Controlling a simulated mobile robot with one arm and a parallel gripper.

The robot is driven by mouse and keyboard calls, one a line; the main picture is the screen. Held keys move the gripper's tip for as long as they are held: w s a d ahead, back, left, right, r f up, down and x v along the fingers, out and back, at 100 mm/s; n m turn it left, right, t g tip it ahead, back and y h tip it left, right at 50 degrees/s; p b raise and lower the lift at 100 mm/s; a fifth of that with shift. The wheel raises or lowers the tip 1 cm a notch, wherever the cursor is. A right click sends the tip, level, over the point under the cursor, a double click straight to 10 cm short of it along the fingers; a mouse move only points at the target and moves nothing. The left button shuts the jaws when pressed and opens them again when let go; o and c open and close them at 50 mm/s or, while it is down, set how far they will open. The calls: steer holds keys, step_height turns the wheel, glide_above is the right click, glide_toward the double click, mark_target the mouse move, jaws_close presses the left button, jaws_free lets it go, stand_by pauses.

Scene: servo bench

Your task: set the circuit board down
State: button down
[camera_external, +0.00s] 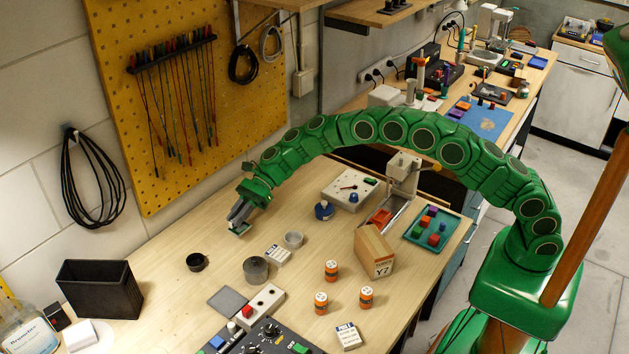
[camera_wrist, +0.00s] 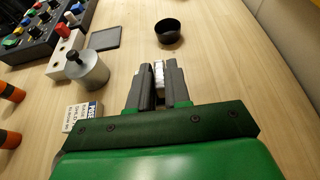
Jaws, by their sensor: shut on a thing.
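My gripper (camera_external: 237,221) is at the back left of the wooden bench, pointing down, with its fingers shut on the circuit board (camera_external: 239,231). The board is a small green piece with a pale part, at the fingertips and close to the bench top. I cannot tell whether it touches the wood. In the wrist view my gripper (camera_wrist: 158,80) has its two dark fingers on either side of a narrow silver-white part of the board (camera_wrist: 158,72). The rest of the board is hidden by the fingers.
A black round dish (camera_external: 196,262) lies left of my gripper. A grey cylinder (camera_external: 256,269), a small label box (camera_external: 278,254) and a grey ring cup (camera_external: 293,240) stand in front and to the right. A black bin (camera_external: 99,288) is farther left. Bare wood surrounds the fingertips.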

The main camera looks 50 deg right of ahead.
steer(key=shift+w+a+f, duration=0.25)
steer(key=shift+w+f, duration=0.2)
steer(key=shift+f, duration=0.15)
steer(key=shift+w+f, duration=0.1)
steer(key=shift+w+a+f, duration=0.1)
steer(key=shift+a+f, duration=0.05)
steer(key=shift+f, duration=1.5)
steer(key=shift+f, duration=0.1)
steer(key=c, duration=1.1)
jaws_free()
steer(key=shift+d+r, duration=0.2)
steer(key=v, duration=1.1)
steer(key=shift+d+r, duration=0.15)
steer(key=shift+d, duration=0.15)
